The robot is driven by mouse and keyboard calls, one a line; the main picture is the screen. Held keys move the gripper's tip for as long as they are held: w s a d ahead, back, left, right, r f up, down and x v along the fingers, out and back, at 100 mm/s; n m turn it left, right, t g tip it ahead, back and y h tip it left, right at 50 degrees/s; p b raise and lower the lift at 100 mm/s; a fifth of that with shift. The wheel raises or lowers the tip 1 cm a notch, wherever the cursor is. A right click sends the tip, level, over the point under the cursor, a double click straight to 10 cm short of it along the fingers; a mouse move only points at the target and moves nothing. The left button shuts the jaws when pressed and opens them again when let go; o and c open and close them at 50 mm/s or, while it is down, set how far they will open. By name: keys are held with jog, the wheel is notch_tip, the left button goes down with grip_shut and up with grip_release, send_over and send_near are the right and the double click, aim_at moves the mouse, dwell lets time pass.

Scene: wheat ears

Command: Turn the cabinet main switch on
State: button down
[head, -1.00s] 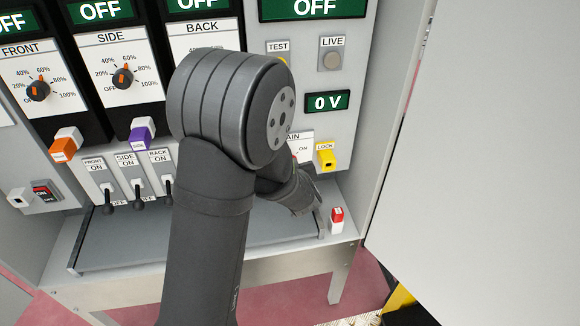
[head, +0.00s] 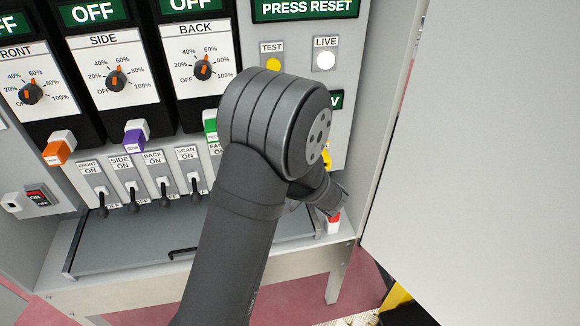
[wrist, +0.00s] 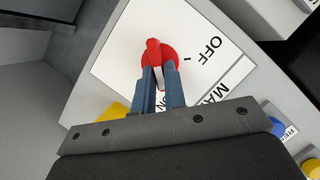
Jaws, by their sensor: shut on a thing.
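The main switch (wrist: 154,46) is a red rotary knob on a white plate in the wrist view. My gripper (wrist: 161,72) is shut on the knob's grip, with one blue finger on each side. A white mark on the knob shows between the fingers, on the side toward the partly hidden "ON" label; "OFF" stands to the right. The cabinet's top display (head: 305,8) reads "PRESS RESET", and the LIVE lamp (head: 325,60) is lit white.
Several small black toggles (head: 104,204) and the FRONT, SIDE and BACK dials (head: 202,68) are to the left of my arm. An open grey door (head: 480,150) bounds the right side.

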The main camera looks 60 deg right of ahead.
jog(key=shift+m, duration=0.4)
jog(key=shift+d+t, duration=0.1)
jog(key=shift+t, duration=0.2)
jog(key=c, duration=1.5)
grip_release()
jog(key=shift+s, duration=0.15)
jog(key=v, duration=1.7)
jog(key=shift+s+r, duration=0.1)
jog(key=shift+r, duration=0.05)
jog(key=x, duration=1.7)
jog(key=shift+w+f, duration=0.2)
